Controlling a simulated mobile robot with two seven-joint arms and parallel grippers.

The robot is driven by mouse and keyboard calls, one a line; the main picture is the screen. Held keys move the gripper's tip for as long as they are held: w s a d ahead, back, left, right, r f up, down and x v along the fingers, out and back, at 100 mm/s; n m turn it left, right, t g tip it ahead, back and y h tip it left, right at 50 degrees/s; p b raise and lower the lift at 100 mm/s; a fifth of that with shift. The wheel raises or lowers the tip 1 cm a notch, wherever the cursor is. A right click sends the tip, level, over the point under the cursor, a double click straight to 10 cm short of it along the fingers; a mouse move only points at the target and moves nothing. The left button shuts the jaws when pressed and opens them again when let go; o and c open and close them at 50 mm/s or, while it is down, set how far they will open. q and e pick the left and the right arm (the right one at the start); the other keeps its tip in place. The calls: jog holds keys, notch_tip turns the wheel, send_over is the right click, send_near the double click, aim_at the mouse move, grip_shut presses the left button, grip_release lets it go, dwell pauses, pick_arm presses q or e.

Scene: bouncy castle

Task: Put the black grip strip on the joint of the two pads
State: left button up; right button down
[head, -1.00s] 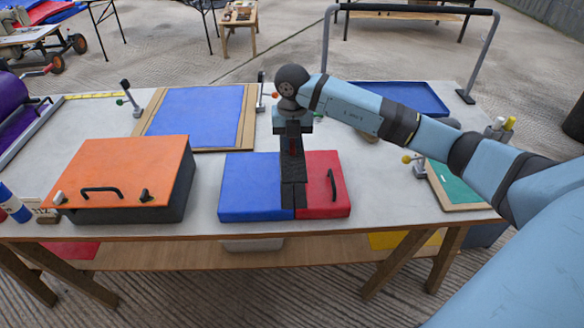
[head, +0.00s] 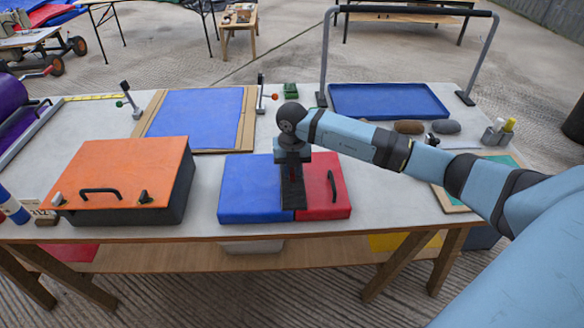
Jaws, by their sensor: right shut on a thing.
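A blue pad (head: 247,190) and a red pad (head: 324,188) lie side by side on the table, their edges meeting at a joint. The red pad has a black handle (head: 332,186). The black grip strip (head: 294,197) lies over the joint, lengthwise along it, covering most of its visible front part. My right gripper (head: 292,174) points down at the strip's far part and is shut on it. The gripper hides the strip's far end and the back of the joint. I cannot tell whether the strip fully touches both pads. My left gripper is out of view.
An orange-topped box (head: 127,165) with a black handle stands left of the pads. A framed blue sheet (head: 200,117) lies behind. A blue tray (head: 388,101) is at the back right, under a metal rail. Bare tabletop (head: 385,205) lies right of the red pad.

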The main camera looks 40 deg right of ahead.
jog(key=c, duration=1.1)
grip_release()
jog(key=shift+f, duration=0.1)
